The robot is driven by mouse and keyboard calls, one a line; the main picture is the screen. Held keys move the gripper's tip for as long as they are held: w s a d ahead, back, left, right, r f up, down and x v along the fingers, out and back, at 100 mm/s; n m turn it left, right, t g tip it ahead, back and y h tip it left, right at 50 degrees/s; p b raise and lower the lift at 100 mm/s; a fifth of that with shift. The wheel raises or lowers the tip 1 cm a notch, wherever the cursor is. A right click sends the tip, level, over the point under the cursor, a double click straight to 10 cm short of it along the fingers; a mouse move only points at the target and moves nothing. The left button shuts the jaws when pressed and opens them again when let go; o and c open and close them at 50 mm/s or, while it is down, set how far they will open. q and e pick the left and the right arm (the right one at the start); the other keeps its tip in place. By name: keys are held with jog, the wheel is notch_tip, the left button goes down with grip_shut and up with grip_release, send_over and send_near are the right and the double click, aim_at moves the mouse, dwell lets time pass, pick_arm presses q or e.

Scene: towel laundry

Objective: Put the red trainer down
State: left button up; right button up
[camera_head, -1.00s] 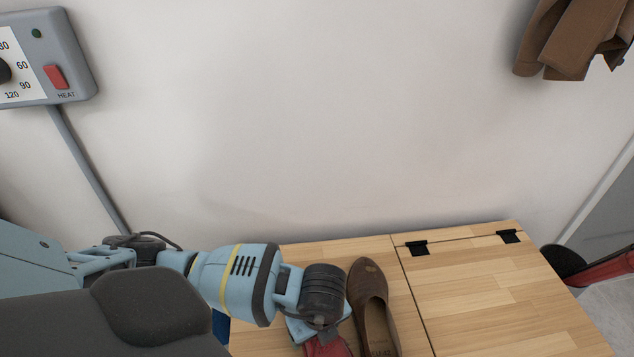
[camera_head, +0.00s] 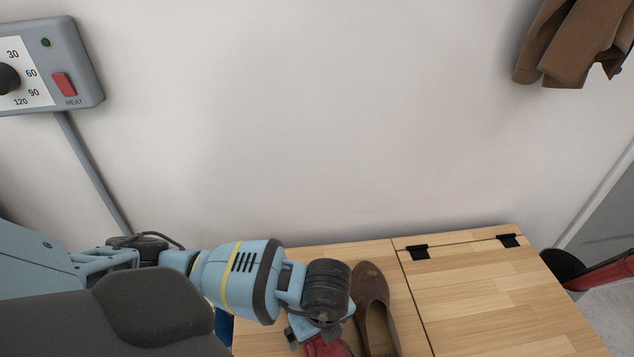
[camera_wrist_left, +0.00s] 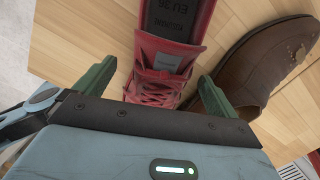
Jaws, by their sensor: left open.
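The red trainer (camera_head: 328,348) rests on the wooden bench top (camera_head: 490,290), partly cut off by the lower edge of the head view. In the left wrist view the red trainer (camera_wrist_left: 160,72) shows its laces and its insole marked EU 36. My left gripper (camera_wrist_left: 157,85) is open, with one green finger on each side of the trainer and a gap visible on both sides. In the head view my left gripper (camera_head: 318,335) is just above the trainer. My right gripper is not in view.
A brown shoe (camera_head: 372,308) stands close to the right of the trainer, near one finger in the wrist view (camera_wrist_left: 262,65). The bench's hinged right part is bare. A wall stands behind, with a grey heat control box (camera_head: 50,65) and a hanging brown garment (camera_head: 575,40).

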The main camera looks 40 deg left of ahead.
pick_arm(q)
jog(key=r, duration=0.2)
jog(key=r+p, duration=0.1)
jog(key=r, duration=0.2)
jog(key=d+r+p, duration=0.1)
jog(key=r, duration=0.2)
jog(key=shift+s, duration=0.15)
jog(key=shift+r, duration=0.5)
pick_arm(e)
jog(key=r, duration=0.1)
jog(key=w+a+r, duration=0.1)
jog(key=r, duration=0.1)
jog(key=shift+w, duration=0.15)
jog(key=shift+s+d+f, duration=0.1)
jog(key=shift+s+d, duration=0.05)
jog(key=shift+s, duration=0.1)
